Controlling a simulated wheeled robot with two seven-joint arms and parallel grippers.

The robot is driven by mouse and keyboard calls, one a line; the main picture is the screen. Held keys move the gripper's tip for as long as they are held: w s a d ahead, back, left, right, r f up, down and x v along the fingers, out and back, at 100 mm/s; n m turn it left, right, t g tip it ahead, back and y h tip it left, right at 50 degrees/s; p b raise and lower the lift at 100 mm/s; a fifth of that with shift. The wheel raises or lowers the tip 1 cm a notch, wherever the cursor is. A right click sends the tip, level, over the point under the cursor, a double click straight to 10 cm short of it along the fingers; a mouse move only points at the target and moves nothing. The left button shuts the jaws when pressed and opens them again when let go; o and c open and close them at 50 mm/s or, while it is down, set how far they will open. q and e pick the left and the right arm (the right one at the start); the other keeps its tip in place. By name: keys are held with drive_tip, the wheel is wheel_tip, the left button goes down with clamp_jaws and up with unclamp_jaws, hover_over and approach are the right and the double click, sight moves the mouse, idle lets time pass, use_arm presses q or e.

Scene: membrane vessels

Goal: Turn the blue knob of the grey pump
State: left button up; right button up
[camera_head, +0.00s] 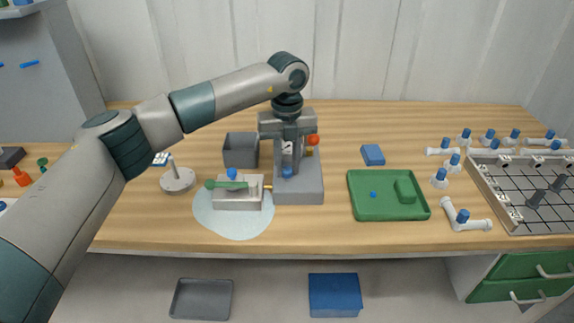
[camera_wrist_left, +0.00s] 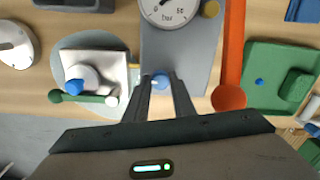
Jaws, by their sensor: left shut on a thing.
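The grey pump (camera_head: 298,190) stands on the table near the middle, with a round gauge (camera_wrist_left: 170,10) on it in the left wrist view. Its blue knob (camera_head: 287,173) is at the front of the pump, and it also shows in the left wrist view (camera_wrist_left: 160,80). My left gripper (camera_head: 288,164) reaches down to the pump from above. Its two fingers (camera_wrist_left: 160,84) are shut on the blue knob, one on each side, and partly hide it. How far the knob is turned cannot be told. My right gripper is not in view.
An orange-red lever (camera_wrist_left: 232,55) rises close to the right of the fingers. Left of the pump, a pale block (camera_head: 238,202) with a green handle (camera_head: 222,184) stands on a pale round patch (camera_head: 232,222). A green tray (camera_head: 370,205) lies to the right.

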sight(287, 169)
use_arm(q)
drive_tip(key=o, duration=1.1)
drive_tip(key=shift+c, duration=0.2)
drive_tip(key=shift+r, duration=0.1)
drive_tip(key=shift+r, duration=0.55)
wheel_tip(287, 169, up, 16)
drive_tip(key=b, duration=0.3)
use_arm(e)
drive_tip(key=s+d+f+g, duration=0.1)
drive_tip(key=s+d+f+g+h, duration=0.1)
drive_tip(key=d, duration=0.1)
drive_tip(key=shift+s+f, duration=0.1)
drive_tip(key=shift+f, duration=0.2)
